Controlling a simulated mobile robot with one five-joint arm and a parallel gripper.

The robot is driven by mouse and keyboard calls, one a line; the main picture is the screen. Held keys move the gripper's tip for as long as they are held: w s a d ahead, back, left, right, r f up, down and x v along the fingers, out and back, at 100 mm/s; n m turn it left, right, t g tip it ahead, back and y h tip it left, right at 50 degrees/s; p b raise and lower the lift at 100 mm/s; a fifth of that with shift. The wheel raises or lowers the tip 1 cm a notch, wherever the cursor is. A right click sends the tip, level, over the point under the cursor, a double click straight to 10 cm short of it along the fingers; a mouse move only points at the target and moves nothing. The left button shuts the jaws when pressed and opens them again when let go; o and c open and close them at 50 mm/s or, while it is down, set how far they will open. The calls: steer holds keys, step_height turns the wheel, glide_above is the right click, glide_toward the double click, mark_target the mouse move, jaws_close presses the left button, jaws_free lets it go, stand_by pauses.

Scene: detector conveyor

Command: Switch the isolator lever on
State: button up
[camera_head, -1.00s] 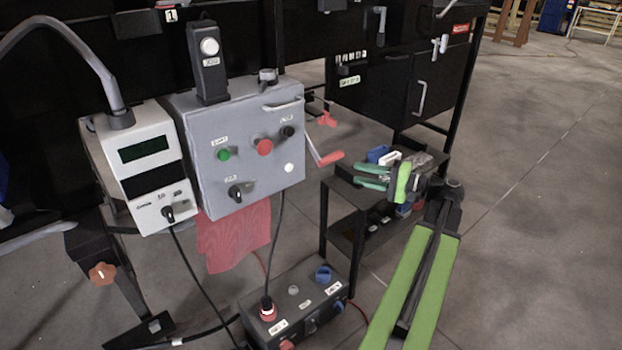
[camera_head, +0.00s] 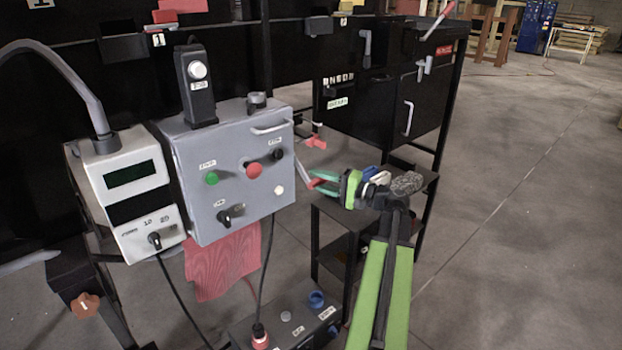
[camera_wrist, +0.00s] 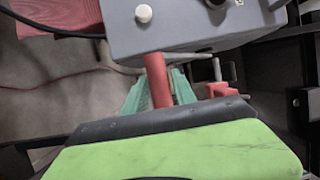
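The lever with a red grip (camera_head: 314,184) sticks out from the right side of the grey control box (camera_head: 228,208), its metal arm slanting down to the right. My gripper (camera_head: 323,182) has its teal fingers at the red grip, one above and one below it in the head view. In the wrist view the red grip (camera_wrist: 159,82) lies between the two teal fingers (camera_wrist: 167,88), with some finger showing on each side. The fingers look apart, and I see no clear contact. The dark and green gripper body hides the lower end of the grip in the wrist view.
A red valve-like handle (camera_head: 316,142) sits just behind the lever and shows near the right finger in the wrist view (camera_wrist: 221,89). A black shelf stand (camera_head: 330,212) is below my gripper. A black socket box (camera_head: 290,312) stands on the floor; open floor lies right.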

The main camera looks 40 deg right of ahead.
steer(key=shift+x, duration=1.2)
steer(key=shift+c, duration=0.2)
jaws_close()
steer(key=shift+a, duration=0.1)
